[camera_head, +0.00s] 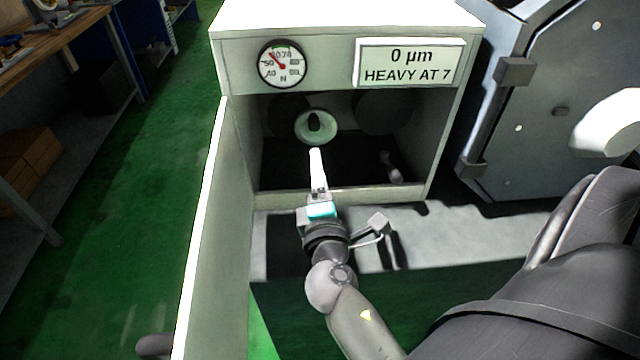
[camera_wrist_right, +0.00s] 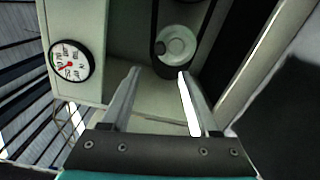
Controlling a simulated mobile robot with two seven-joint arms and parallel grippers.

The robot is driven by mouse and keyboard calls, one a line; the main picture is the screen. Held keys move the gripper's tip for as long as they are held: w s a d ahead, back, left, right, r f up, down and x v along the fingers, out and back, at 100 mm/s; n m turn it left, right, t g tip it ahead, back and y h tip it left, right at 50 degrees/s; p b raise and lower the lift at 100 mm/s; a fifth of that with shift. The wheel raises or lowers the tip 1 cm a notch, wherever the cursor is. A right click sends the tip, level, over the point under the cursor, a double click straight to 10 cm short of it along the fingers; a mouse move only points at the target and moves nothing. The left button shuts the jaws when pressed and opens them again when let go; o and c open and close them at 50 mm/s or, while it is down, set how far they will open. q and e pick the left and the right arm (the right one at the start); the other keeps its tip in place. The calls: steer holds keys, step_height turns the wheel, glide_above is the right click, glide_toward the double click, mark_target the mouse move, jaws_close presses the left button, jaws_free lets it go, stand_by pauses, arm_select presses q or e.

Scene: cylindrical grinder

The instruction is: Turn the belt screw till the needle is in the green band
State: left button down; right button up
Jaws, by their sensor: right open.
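The round dial gauge (camera_head: 283,64) is on the machine's upper front; it also shows at left in the wrist view (camera_wrist_right: 71,60). Its red needle points up and left in the head view. The green band is too small to tell whether the needle lies in it. A pale round piece with a dark middle (camera_head: 315,125), possibly the belt screw, is inside the open recess. In the wrist view a pale round piece (camera_wrist_right: 176,45) sits within a dark belt, beyond my fingertips. My right gripper (camera_head: 316,158) is open and empty, in front of it; its two fingers (camera_wrist_right: 159,71) stand apart.
A sign (camera_head: 408,63) reads "0 µm HEAVY AT 7". The open door (camera_head: 208,230) stands left of the recess, and the recess walls and sill surround my gripper. A grey machine (camera_head: 550,110) is at right. Green floor (camera_head: 110,200) is clear at left, beside a workbench (camera_head: 75,40).

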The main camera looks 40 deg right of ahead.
mark_target(315, 128)
steer(key=shift+v, duration=1.05)
stand_by(1.2)
steer(key=w+d+n+p, duration=0.2)
steer(key=w+d, duration=0.1)
steer(key=w, duration=0.1)
steer(key=w+d+n+p, duration=0.2)
steer(key=w+d, duration=0.1)
steer(key=w, duration=0.2)
steer(key=w+d+n+p, duration=0.2)
steer(key=w+d+n, duration=0.1)
steer(key=w, duration=0.2)
steer(key=shift+w+p, duration=0.25)
steer(key=shift+p, duration=0.15)
steer(key=shift+c, duration=0.3)
jaws_close()
stand_by(0.4)
